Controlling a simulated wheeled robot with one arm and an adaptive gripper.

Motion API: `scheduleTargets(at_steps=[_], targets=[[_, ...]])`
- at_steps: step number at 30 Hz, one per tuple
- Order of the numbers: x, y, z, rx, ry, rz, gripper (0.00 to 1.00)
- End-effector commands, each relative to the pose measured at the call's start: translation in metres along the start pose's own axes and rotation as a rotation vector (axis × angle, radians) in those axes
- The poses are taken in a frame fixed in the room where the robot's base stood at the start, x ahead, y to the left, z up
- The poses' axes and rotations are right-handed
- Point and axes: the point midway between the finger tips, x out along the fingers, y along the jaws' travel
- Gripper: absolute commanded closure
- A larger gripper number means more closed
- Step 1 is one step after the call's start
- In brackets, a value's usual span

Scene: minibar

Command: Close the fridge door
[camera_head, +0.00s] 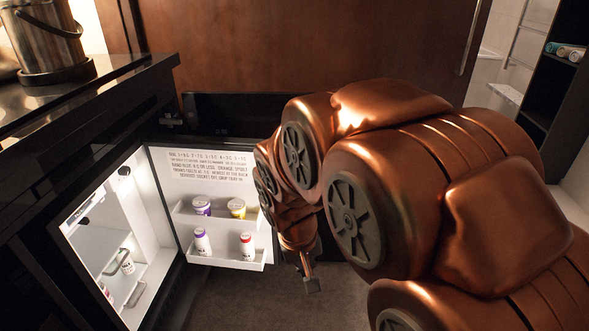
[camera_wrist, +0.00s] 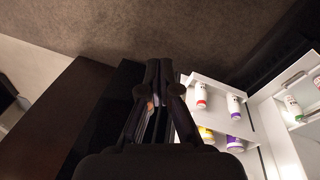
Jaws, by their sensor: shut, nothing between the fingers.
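The fridge (camera_head: 117,239) is under the dark counter at the left in the head view, with its lit white interior showing. Its door (camera_head: 208,164) stands wide open, its white inner face and two shelves turned toward me. The door shelves also show at the right in the wrist view (camera_wrist: 212,123). My gripper (camera_head: 312,286) is beside the door's free edge, on the right, low above the floor. In the wrist view my gripper (camera_wrist: 159,68) is shut and empty, left of the door shelves. I cannot tell whether it touches the door. My arm hides part of the door's right edge.
Several small bottles and tubs (camera_head: 202,241) stand on the door shelves. An ice bucket (camera_head: 47,40) stands on the counter (camera_head: 95,88). A brown wood panel (camera_head: 235,45) is behind the door. Dark carpet (camera_head: 255,300) is clear in front.

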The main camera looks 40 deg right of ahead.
Motion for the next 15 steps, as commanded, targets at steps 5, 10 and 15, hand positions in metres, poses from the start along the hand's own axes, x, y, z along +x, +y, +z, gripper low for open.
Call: scheduleTargets(at_steps=[5,10,15], targets=[[0.018,0.047,-0.1,0.218,0.235,0.038,1.0],[0.025,0.087,-0.184,0.37,0.456,0.009,1.0],[0.032,0.118,-0.253,0.479,0.645,-0.088,1.0]])
